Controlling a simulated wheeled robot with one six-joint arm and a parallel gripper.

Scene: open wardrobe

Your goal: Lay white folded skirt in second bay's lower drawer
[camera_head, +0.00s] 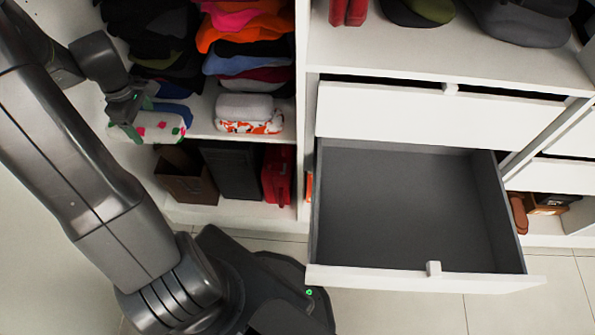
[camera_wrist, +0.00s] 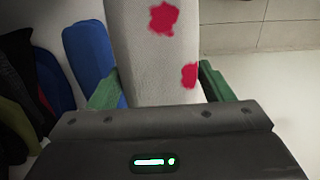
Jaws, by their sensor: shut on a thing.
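The white folded skirt (camera_head: 160,127), with red and green spots, is at the left end of the shelf in the left bay. My gripper (camera_head: 127,108) is shut on it there. In the wrist view the skirt (camera_wrist: 142,50) runs up between the green fingers of my gripper (camera_wrist: 160,88). I cannot tell whether it still touches the shelf. The second bay's lower drawer (camera_head: 415,276) is pulled out and its dark grey inside is empty. It lies to the right of my gripper, beyond the bay divider.
A blue folded garment (camera_wrist: 88,60) is close beside the skirt. A grey and an orange-white folded garment (camera_head: 250,127) lie right on that shelf (camera_head: 203,128). The divider (camera_head: 302,110) stands between the bays. The upper drawer (camera_head: 430,115) is nearly closed above the open one.

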